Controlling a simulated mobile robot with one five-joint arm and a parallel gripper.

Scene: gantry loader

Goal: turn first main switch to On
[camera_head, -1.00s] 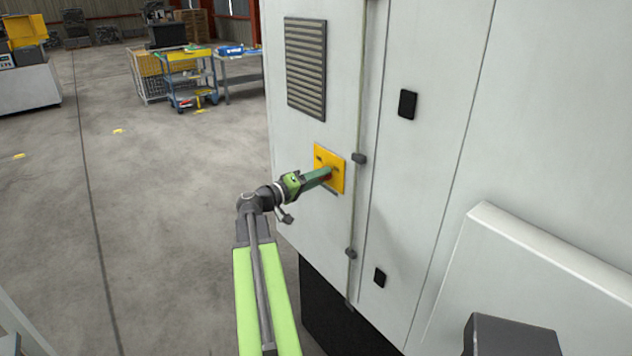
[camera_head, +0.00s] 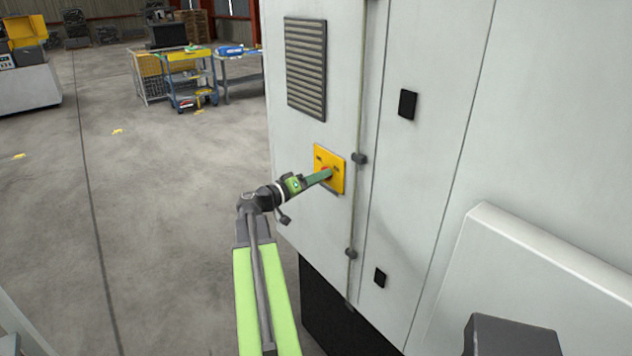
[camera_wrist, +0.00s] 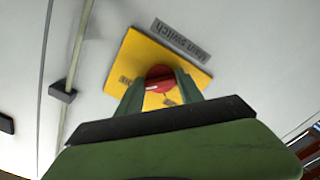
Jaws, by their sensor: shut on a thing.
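The main switch is a red knob (camera_wrist: 159,79) on a yellow plate (camera_head: 334,160) on the grey cabinet's front. In the wrist view the plate (camera_wrist: 133,55) appears tilted, with a grey "Main switch" label (camera_wrist: 181,39) along its edge. My gripper (camera_head: 324,175) reaches the plate from the left. In the wrist view its green fingers (camera_wrist: 159,92) are shut on the red knob, one on each side. Small markings on the plate are too blurred to read. In the head view the fingers hide most of the knob.
The cabinet (camera_head: 430,120) fills the right side, with a vent grille (camera_head: 305,68), dark latches and hinges. A lower box edge (camera_head: 540,260) juts out at right. Carts (camera_head: 190,80) stand far back.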

